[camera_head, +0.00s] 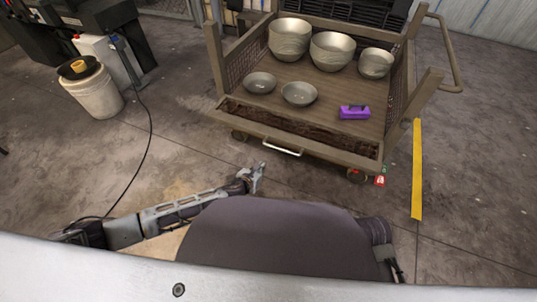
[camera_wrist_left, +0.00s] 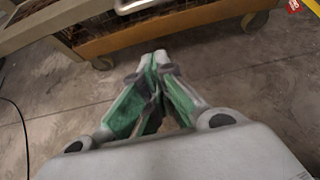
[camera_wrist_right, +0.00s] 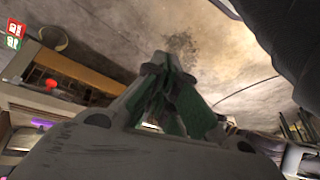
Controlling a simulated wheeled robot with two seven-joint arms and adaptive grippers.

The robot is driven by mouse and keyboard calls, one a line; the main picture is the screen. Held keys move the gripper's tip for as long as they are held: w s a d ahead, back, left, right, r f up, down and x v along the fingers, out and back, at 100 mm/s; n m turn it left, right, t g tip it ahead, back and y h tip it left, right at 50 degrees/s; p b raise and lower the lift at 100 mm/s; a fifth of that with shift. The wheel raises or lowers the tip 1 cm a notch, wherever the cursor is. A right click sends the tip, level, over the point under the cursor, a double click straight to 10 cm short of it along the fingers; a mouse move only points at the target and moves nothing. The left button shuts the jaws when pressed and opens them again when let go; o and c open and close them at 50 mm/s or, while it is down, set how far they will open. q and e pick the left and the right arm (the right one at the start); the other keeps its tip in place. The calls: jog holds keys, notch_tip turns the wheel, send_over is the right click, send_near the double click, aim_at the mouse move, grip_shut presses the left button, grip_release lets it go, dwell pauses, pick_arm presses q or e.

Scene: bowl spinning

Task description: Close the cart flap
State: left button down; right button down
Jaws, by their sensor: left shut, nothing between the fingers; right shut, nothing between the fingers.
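The wooden cart (camera_head: 400,95) stands ahead of me. Its front flap (camera_head: 330,143) hangs tilted outward and down, with its dark mesh inner face showing, and a silver handle (camera_head: 282,147) is on its front edge. My left gripper (camera_head: 258,171) is shut and empty, low in front of the flap and a little left of the handle, apart from it. In the left wrist view the shut fingers (camera_wrist_left: 158,58) point toward the cart's lower front. My right gripper (camera_wrist_right: 168,65) is shut and empty, with the cart to its left in the right wrist view.
Several metal bowls (camera_head: 332,50) and a purple object (camera_head: 354,112) are on the cart bed. A white bucket (camera_head: 94,93) stands at the left, near a black cable (camera_head: 146,150). A yellow floor strip (camera_head: 417,170) runs right of the cart.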

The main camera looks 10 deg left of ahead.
jog(key=shift+s+f, duration=0.15)
jog(key=shift+s, duration=0.05)
pick_arm(q)
jog(key=shift+w+f, duration=0.1)
pick_arm(e)
jog(key=shift+f, duration=0.1)
